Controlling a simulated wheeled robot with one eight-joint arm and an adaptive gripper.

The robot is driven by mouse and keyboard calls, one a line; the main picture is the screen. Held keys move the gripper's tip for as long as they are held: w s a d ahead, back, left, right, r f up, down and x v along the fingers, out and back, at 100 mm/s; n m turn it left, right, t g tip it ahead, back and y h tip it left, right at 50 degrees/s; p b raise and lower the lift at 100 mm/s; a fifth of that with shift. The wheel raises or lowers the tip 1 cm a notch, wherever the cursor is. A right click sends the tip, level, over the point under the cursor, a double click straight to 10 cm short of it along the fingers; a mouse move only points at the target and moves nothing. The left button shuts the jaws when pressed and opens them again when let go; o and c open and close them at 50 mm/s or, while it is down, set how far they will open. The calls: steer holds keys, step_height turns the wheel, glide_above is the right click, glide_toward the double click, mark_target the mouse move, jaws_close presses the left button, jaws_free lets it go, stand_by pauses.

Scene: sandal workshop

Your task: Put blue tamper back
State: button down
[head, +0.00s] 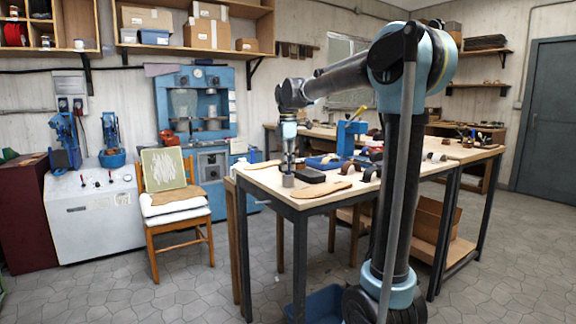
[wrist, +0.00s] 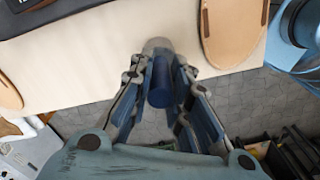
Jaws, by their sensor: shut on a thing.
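The blue tamper has a blue handle (wrist: 160,82) and a grey head, which shows beyond the handle in the wrist view. In the head view the grey head of the tamper (head: 288,181) is below my gripper (head: 289,166), at the near left part of the wooden table (head: 283,199). My gripper, also in the wrist view (wrist: 161,98), is shut on the handle, with one finger on each side. The tamper looks roughly upright, near the table edge. I cannot tell whether its head touches the tabletop.
A black object (head: 311,175) and a tan sole (head: 330,191) lie to the right of the tamper. Another sole (head: 262,164) lies behind it to the left. A chair (head: 181,213) stands left of the table.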

steer(key=c, duration=1.5)
jaws_free()
steer(key=shift+f, duration=0.1)
step_height(320, 180, up, 12)
steer(key=shift+r, duration=0.15)
steer(key=s+d+f+m+t, duration=0.1)
steer(key=s+d+f+m, duration=0.9)
steer(key=s+d+f, duration=0.55)
steer(key=s+d+f+m, duration=0.2)
steer(key=s+f+m, duration=0.1)
steer(key=s+f, duration=0.2)
steer(key=s+d+f+m+t, duration=0.1)
steer(key=s+d+f+m, duration=0.1)
steer(key=s+f, duration=0.4)
steer(key=s+d+f+m, duration=0.2)
steer(key=s+f+m, duration=0.2)
steer(key=f, duration=0.8)
steer(key=shift+s, duration=0.65)
